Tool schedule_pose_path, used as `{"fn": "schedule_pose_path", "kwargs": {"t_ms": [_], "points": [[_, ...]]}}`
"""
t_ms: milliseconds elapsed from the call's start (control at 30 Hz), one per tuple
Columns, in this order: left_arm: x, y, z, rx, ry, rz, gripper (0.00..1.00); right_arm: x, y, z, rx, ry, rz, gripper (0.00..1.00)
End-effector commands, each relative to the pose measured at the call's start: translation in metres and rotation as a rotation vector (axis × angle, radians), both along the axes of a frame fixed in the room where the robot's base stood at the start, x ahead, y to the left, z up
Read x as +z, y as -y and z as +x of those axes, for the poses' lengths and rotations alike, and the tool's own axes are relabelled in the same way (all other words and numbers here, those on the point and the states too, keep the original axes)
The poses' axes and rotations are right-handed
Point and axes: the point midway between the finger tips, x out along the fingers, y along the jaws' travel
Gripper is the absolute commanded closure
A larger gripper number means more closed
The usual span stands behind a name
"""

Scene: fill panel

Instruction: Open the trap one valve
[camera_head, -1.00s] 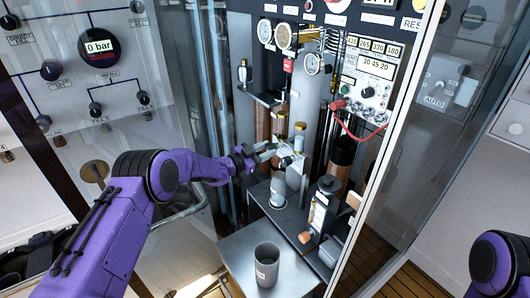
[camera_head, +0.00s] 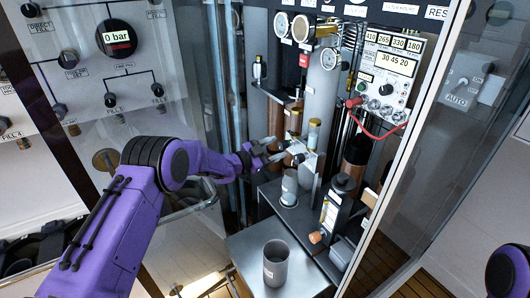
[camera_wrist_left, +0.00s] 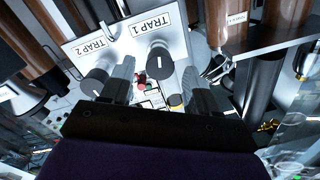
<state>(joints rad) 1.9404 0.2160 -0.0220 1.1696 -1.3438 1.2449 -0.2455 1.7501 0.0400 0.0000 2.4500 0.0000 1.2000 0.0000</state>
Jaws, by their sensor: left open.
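The trap one valve is a dark round knob with a white mark (camera_wrist_left: 158,61), beside the "TRAP 1" label (camera_wrist_left: 126,31) on a pale plate. A second similar knob (camera_wrist_left: 97,77) sits by the "TRAP 2" label (camera_wrist_left: 90,46). My left gripper (camera_wrist_left: 160,74) is open, and in the left wrist view the trap one knob shows between its fingers. I cannot tell whether they touch it. In the head view my left gripper (camera_head: 280,150) is at the left of the plate (camera_head: 309,166), where the knobs are hard to make out. My right gripper is out of view.
A grey cup (camera_head: 276,265) stands on the metal shelf in front. Brass-capped cylinders (camera_head: 314,131) stand close to my left gripper. A red cable (camera_head: 375,132) hangs at the right. A cabinet frame edge (camera_head: 405,150) bounds the right side.

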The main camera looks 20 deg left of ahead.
Motion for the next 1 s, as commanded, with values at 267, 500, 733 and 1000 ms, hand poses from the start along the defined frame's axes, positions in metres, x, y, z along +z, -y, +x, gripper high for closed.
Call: {"fn": "schedule_pose_path", "kwargs": {"t_ms": [267, 500, 733, 1000], "points": [[-0.001, -0.038, -0.053, 0.004, 0.000, -0.004, 0.40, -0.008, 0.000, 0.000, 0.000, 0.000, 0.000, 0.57], [-0.001, -0.051, -0.071, 0.003, 0.000, 0.000, 0.40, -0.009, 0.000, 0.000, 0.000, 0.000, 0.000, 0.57], [-0.001, -0.051, -0.071, 0.002, 0.000, 0.000, 0.40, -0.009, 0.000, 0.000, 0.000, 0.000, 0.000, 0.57], [-0.002, -0.054, -0.068, 0.026, -0.028, -0.041, 0.40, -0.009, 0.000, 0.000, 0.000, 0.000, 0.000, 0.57]]}}
